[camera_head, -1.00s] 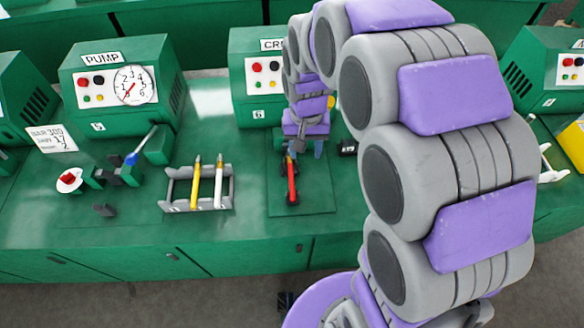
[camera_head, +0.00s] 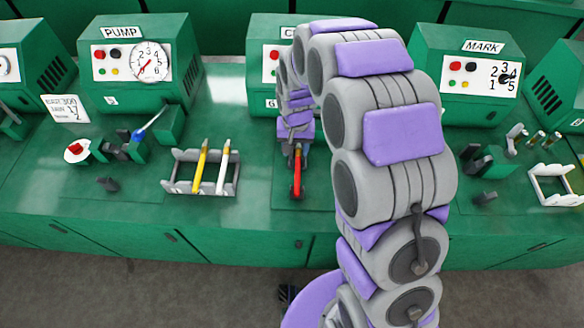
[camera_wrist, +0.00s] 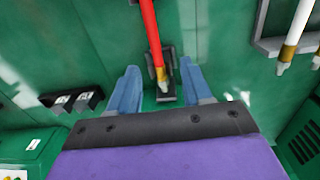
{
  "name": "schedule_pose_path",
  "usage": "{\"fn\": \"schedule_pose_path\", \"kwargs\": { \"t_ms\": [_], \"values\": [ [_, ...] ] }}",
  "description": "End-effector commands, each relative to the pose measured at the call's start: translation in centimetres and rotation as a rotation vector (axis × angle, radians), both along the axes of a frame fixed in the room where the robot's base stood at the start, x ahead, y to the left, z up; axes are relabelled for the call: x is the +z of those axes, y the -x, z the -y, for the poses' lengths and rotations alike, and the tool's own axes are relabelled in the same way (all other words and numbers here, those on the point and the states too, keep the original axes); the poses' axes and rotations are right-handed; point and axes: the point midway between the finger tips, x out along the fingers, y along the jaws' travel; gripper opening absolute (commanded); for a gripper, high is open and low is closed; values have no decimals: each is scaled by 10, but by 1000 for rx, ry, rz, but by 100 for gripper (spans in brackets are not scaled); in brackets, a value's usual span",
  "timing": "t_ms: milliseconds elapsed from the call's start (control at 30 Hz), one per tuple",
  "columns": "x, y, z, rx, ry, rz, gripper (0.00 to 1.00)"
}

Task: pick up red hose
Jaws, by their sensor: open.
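The red hose (camera_head: 297,178) lies on the green bench under the CRIMP-side machine, in front of my gripper (camera_head: 296,152). In the wrist view the red hose (camera_wrist: 149,28) runs down from the top edge and ends in a brass tip over a dark block (camera_wrist: 165,88). My gripper (camera_wrist: 161,82) shows there as two blue fingers spread apart, one on each side of the brass tip. The fingers do not visibly touch the hose. In the head view my arm hides part of the machine, and the fingers are small.
A grey rack (camera_head: 180,185) left of the red hose holds a yellow hose (camera_head: 201,165) and a white hose (camera_head: 223,167). The PUMP machine (camera_head: 140,62) stands behind it. The MARK machine (camera_head: 465,72) and an empty white rack (camera_head: 556,184) are at right.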

Motion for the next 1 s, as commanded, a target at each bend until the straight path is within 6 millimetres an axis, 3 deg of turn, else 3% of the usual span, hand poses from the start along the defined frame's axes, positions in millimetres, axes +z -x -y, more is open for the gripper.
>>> {"fn": "schedule_pose_path", "kwargs": {
  "t_ms": [133,467,700,1000],
  "values": [
    [-29,0,4,-2,-3,0,49],
    [-57,-3,-13,0,14,-1,49],
    [-90,-9,-6,-1,6,-1,49],
    [-92,-9,-4,-2,3,2,48]
  ]
}}
